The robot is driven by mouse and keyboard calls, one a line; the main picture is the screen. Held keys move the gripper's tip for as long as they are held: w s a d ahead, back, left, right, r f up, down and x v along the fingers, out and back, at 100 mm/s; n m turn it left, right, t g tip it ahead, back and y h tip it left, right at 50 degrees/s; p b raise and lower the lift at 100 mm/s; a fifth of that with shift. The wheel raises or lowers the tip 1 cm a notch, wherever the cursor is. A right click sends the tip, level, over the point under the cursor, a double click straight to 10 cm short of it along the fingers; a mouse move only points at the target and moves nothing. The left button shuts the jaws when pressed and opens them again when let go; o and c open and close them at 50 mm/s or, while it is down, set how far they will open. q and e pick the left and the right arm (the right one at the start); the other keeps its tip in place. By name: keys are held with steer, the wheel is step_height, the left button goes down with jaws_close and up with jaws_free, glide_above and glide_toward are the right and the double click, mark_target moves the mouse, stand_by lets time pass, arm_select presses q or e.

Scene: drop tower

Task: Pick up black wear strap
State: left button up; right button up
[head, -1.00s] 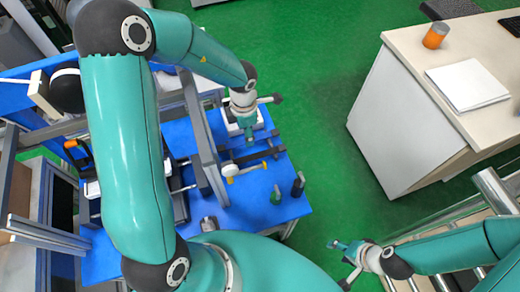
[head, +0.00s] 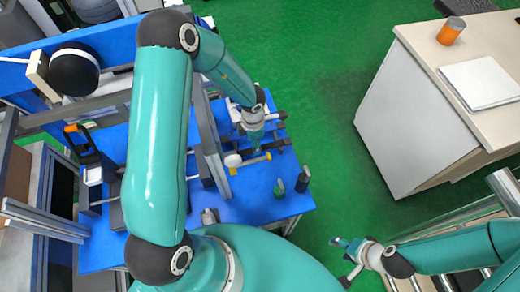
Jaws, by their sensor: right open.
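Dark strap-like bars (head: 276,147) lie on the blue table (head: 262,207), close to its right edge. One of them looks like the black wear strap, but they are too small to tell apart. My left gripper (head: 256,148) points down at these bars, with its fingertips over or beside them. Its fingers are small and partly merge with the dark bars, so I cannot see whether it is open or touching. My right gripper (head: 342,262) is open and empty above the green floor, away from the table.
A grey frame post (head: 212,150) rises left of the gripper. A white desk (head: 410,120) stands right.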

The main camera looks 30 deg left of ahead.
arm_select(q)
step_height(320, 180, down, 4)
steer(key=shift+w+a+f+b, duration=0.1)
steer(key=shift+b, duration=0.25)
jaws_close()
